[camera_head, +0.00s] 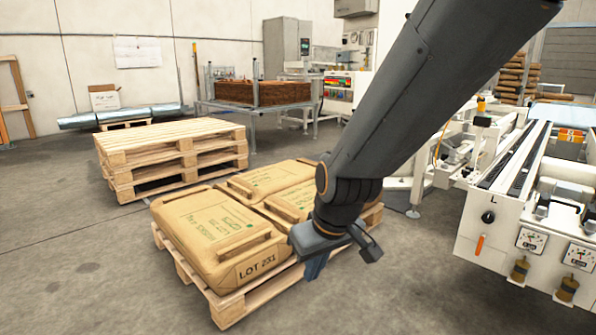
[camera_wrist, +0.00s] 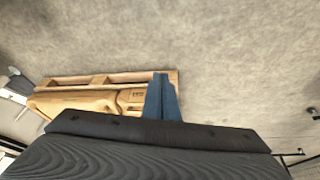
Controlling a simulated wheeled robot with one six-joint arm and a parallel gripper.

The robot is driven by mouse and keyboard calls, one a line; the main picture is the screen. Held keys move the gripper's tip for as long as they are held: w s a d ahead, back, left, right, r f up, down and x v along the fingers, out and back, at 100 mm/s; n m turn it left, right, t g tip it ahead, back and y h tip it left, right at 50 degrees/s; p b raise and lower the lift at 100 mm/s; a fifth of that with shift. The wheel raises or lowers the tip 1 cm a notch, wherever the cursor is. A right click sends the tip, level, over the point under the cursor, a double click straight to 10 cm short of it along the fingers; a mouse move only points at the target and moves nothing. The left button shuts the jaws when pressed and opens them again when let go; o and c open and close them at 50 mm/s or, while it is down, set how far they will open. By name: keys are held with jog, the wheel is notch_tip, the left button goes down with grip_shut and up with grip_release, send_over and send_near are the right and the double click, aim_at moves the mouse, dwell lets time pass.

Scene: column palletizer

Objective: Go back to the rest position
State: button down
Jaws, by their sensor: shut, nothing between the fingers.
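My gripper (camera_head: 314,266) hangs at the end of my dark arm, in front of the right end of a loaded pallet. Its blue-grey fingers are shut and hold nothing. In the wrist view the fingers (camera_wrist: 162,98) stand together beside the pallet's end. Brown sacks lie on the wooden pallet (camera_head: 231,307); the front left sack (camera_head: 205,235) carries the print "LOT 231". In the wrist view a sack (camera_wrist: 85,101) lies left of the fingers. My arm hides part of the right-hand sacks.
A stack of empty pallets (camera_head: 172,160) stands behind the loaded one. A white conveyor machine (camera_head: 515,210) with gauges stands at the right. A table with a brown load (camera_head: 262,92) stands farther back. The grey floor (camera_head: 75,260) at the front left is clear.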

jog(key=s+a+r+g, duration=0.1)
jog(key=s+a+g, duration=0.1)
jog(key=s, duration=0.9)
jog(key=s+a+r+g, duration=0.2)
jog(key=s, duration=0.8)
jog(key=d+r+m+h+p, duration=0.1)
jog(key=d+r+m+p, duration=0.2)
jog(key=d+r+p, duration=0.7)
jog(key=d+r+m+h+p, duration=0.1)
jog(key=d+r+p, duration=0.9)
jog(key=p, duration=1.4)
jog(key=shift+r+m, duration=0.9)
jog(key=shift+r, duration=2)
jog(key=shift+d, duration=0.1)
